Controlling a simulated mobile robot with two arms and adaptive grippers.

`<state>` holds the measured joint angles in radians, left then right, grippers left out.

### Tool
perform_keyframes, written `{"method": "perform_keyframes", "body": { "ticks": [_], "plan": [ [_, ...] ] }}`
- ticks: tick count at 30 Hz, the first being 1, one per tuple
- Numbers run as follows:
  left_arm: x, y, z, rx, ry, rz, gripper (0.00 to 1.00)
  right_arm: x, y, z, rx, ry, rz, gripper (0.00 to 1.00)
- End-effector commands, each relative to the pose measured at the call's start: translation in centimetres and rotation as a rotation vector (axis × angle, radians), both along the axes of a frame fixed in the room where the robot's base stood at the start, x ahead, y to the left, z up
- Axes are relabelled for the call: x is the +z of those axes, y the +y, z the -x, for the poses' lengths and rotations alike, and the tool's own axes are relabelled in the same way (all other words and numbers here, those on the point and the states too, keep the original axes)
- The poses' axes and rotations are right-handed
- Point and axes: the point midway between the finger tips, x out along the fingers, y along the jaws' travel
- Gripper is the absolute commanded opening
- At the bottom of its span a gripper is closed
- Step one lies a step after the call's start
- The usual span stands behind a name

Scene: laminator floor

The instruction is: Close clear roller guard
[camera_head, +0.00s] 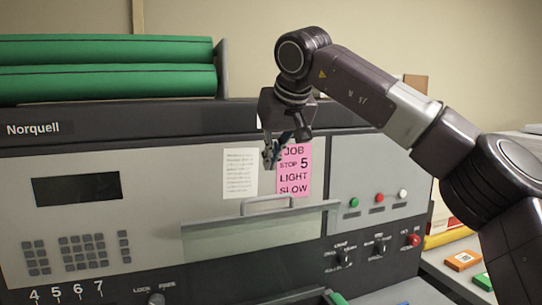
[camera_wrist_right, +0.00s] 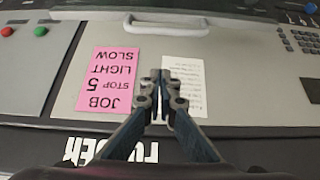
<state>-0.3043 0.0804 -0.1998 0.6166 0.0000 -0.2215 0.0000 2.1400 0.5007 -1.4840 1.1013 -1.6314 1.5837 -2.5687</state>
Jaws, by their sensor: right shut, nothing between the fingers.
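The clear roller guard (camera_head: 252,240) is a see-through panel with a grey edge bar and a grey handle on the front of the machine, low in the middle of the head view. The handle (camera_wrist_right: 180,22) also shows at the top of the wrist view. I cannot tell the guard's exact angle. My right gripper (camera_head: 270,158) is shut and empty, above the handle and apart from it, in front of the posted notes. Its closed fingertips (camera_wrist_right: 160,78) point toward the handle in the wrist view. My left gripper is not in view.
A pink note (camera_head: 294,172) and a white sheet (camera_head: 240,174) are on the panel. Green rolls (camera_head: 110,82) lie on top at left. A keypad (camera_head: 82,250), coloured buttons (camera_head: 379,198) and knobs (camera_head: 379,248) flank the guard. Small coloured boxes (camera_head: 463,260) stand at right.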

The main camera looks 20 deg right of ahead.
Motion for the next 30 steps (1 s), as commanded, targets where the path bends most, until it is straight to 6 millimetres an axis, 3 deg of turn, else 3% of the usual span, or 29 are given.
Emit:
{"method": "perform_keyframes", "body": {
  "ticks": [3,8,17,30],
  "plan": [
    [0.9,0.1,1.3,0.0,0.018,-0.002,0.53,-2.1,0.0,-1.6,0.0,0.005,0.002,0.0],
    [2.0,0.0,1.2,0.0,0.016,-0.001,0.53,-4.9,0.1,-3.7,0.001,0.006,0.002,0.0],
    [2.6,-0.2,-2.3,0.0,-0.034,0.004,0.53,-5.8,0.0,-0.9,0.002,-0.001,0.001,0.0],
    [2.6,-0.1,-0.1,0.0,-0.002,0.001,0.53,-6.3,0.0,0.1,0.0,0.001,-0.001,0.0]
  ]
}}
